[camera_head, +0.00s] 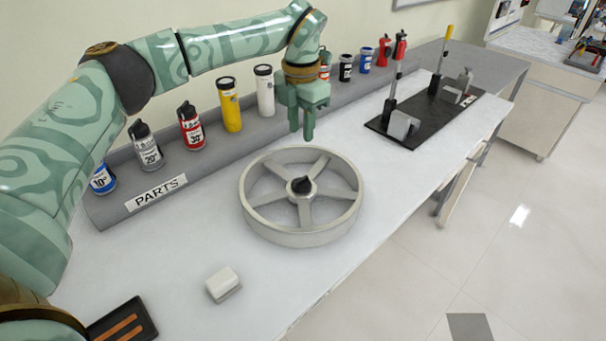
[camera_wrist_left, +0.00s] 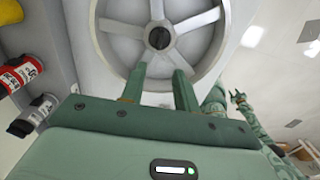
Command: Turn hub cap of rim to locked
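The rim (camera_head: 259,215), a pale grey five-spoked wheel, lies flat on the white bench. Its hub cap (camera_head: 301,186) is a small dark knob at the centre. The wrist view shows the rim (camera_wrist_left: 106,45) and the round dark hub cap (camera_wrist_left: 158,38) ahead of the fingers. My left gripper (camera_head: 301,122) points down above the rim's far edge, apart from the hub cap. Its two fingers (camera_wrist_left: 160,78) are apart with nothing between them. My right gripper (camera_wrist_left: 238,97) shows small at the right of the wrist view, its fingers apart. No lock marking is readable.
A grey shelf labelled PARTS (camera_head: 157,193) with several bottles runs behind the rim. A white block (camera_head: 223,284) and a dark tray (camera_head: 143,325) lie in front. A black board (camera_head: 428,127) with upright levers stands at the right. The bench around the rim is clear.

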